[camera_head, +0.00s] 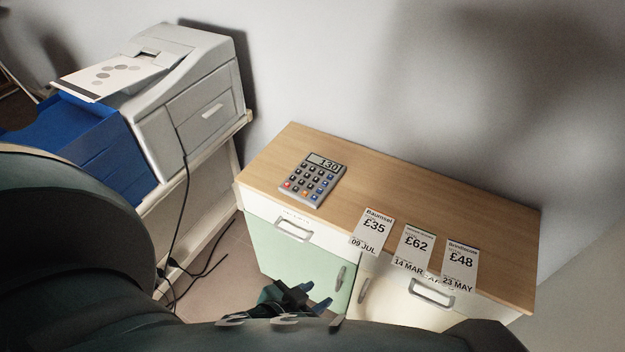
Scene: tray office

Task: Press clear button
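A grey calculator (312,178) lies on the wooden top of a low cabinet (420,202), towards its left end. Its display (325,162) appears to read 130. It has several dark keys, a red key (287,185) at the lower left, an orange key (305,191) and blue keys on the right side. The key labels are too small to read, so I cannot tell which key is clear. My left gripper (292,298) is low in front of the cabinet, below and apart from the calculator. Its fingers are small and partly hidden by my arm. My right gripper is not in view.
Price cards (374,228) lie along the cabinet's front edge, right of the calculator. A grey printer (195,105) with paper and blue trays (85,140) stands on a white stand at left. Black cables hang to the floor. The cabinet top behind the cards is clear.

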